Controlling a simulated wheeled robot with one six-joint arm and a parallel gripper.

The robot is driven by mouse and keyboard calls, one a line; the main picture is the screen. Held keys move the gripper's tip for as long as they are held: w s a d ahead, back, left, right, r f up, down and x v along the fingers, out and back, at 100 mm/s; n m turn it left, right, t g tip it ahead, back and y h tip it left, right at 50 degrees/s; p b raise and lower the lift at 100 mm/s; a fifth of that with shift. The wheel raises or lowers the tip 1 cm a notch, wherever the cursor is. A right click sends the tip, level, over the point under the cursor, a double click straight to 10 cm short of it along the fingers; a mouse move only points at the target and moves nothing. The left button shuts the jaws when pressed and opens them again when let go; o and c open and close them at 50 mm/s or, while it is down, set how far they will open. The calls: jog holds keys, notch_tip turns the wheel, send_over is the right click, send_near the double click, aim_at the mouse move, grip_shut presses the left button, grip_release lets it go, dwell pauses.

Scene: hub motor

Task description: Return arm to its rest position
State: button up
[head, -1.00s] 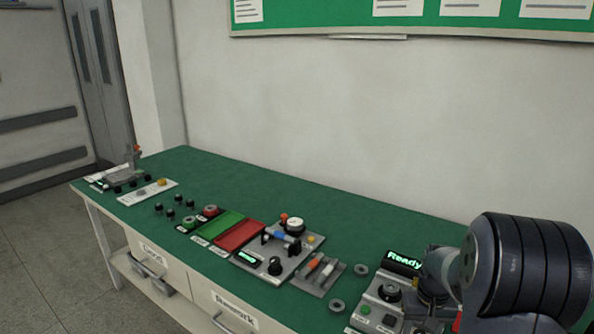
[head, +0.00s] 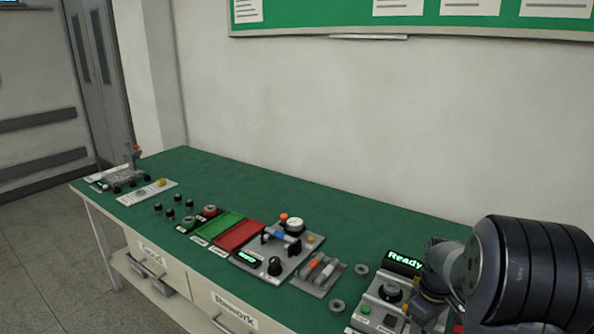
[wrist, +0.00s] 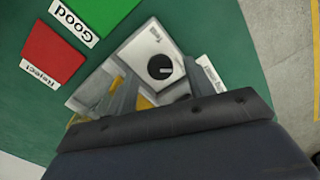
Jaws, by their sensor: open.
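My arm (head: 525,272) is at the right edge in the head view, beside the station with the green "Ready" display (head: 404,260). Its own links hide the gripper's fingertips there. In the wrist view my gripper (wrist: 158,82) is open, its two grey fingers apart with nothing seen held between them. Past the fingers lies a pale panel with a black round knob (wrist: 160,67). A green pad labelled "Good" (wrist: 104,12) and a red pad labelled "Reject" (wrist: 53,54) lie at the upper left of that view.
The green bench (head: 330,205) runs along the wall. A grey fixture with a gauge (head: 294,225) and a holder with orange-tipped tools (head: 318,270) stand left of my arm. Small black parts (head: 172,210) stand farther left. The bench's back strip is clear.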

jog(key=shift+r, duration=2.15)
